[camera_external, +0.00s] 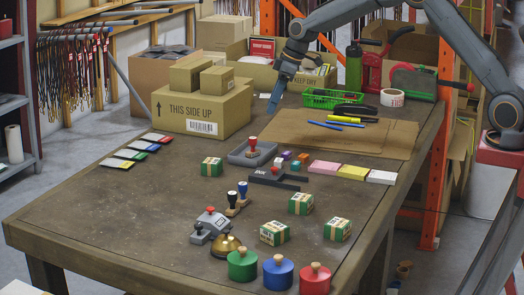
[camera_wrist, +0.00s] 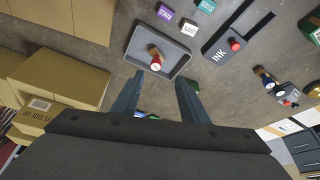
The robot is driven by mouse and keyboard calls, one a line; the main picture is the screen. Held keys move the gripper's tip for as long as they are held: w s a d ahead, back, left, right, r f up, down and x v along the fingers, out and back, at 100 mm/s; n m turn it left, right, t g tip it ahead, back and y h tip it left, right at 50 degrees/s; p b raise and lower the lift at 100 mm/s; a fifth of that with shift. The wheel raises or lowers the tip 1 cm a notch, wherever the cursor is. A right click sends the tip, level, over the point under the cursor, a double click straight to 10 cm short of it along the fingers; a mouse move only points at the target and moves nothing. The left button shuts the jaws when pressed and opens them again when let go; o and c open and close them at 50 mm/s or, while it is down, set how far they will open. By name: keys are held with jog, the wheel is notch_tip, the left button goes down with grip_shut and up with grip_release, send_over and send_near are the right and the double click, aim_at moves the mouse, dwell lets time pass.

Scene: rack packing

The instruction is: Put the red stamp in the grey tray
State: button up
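The red stamp (camera_external: 252,146) stands in the grey tray (camera_external: 236,158) in the middle of the table. In the wrist view the red stamp (camera_wrist: 156,60) shows its red top and wooden body inside the grey tray (camera_wrist: 178,58), apart from the tray's walls. My gripper (camera_external: 272,106) is raised above the table, beyond the tray and near the cardboard boxes. In the wrist view my gripper's fingers (camera_wrist: 160,78) are spread apart with nothing between them.
An ink pad (camera_external: 270,180) and small coloured cubes (camera_external: 287,156) lie right of the tray. A large cardboard box (camera_external: 203,108) stands behind. The table's left front is clear.

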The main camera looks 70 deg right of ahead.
jog(key=s+a+f+m+g, duration=0.1)
jog(key=s+a+f, duration=0.1)
jog(key=s, duration=1.2)
jog(key=s+a+f+m+g+h, duration=0.1)
jog(key=s+a+f, duration=0.1)
jog(key=s, duration=1.3)
jog(key=s+a+f+m+g, duration=0.1)
jog(key=s+a+m, duration=0.1)
jog(key=s, duration=1.3)
jog(key=shift+f+g+h, duration=0.3)
jog(key=shift+f, duration=0.1)
